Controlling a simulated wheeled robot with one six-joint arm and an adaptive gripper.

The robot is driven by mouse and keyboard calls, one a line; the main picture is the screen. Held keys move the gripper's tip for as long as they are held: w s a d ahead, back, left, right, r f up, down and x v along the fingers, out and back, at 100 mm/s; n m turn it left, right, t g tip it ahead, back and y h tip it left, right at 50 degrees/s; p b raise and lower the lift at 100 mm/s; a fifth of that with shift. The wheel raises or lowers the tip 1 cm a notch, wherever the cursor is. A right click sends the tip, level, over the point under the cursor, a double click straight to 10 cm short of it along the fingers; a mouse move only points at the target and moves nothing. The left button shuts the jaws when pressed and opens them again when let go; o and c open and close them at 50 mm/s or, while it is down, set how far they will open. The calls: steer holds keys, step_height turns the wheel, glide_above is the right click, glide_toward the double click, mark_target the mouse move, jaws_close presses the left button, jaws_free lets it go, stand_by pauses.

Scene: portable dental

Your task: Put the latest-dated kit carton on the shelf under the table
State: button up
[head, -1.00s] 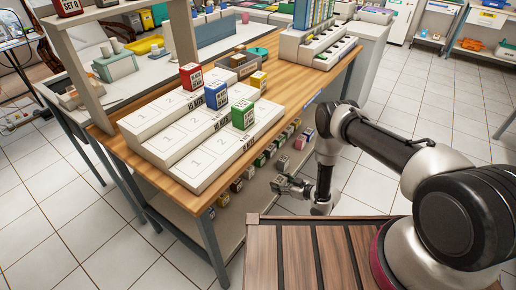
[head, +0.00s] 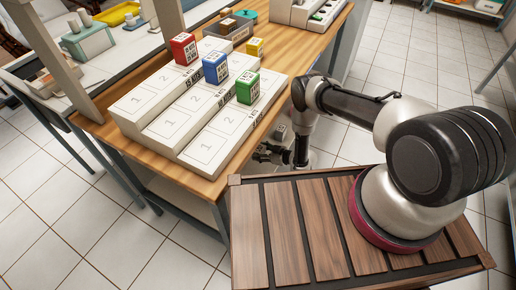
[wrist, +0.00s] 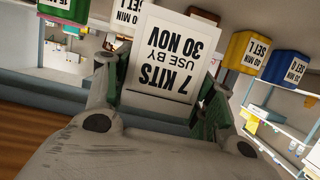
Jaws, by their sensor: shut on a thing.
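My gripper (wrist: 158,92) is shut on a kit carton (wrist: 168,50), whose white face reads "7 KITS, USE BY 30 NOV" upside down in the wrist view. In the head view my gripper (head: 268,154) is low beside the table's near right side, partly hidden by the table and my arm. On the wooden table (head: 192,187), a red carton (head: 185,48), a blue carton (head: 215,67) and a green carton (head: 247,87) stand on a white stepped rack (head: 160,130). Their dates are too small to read. The shelf under the table (head: 185,200) shows only in part.
A small yellow carton (head: 255,47) stands behind the rack, near an open grey box (head: 228,33). The wrist view also shows a yellow carton (wrist: 243,50) and a blue carton (wrist: 285,66) marked with sets and minutes.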

step_height(320, 180, down, 5)
steer(key=shift+r, duration=0.1)
steer(key=o, duration=1.1)
steer(key=shift+d, duration=0.15)
steer(key=v, duration=1.1)
steer(key=shift+s+d+r, duration=0.2)
steer(key=shift+d, duration=0.05)
steer(key=shift+f, duration=0.15)
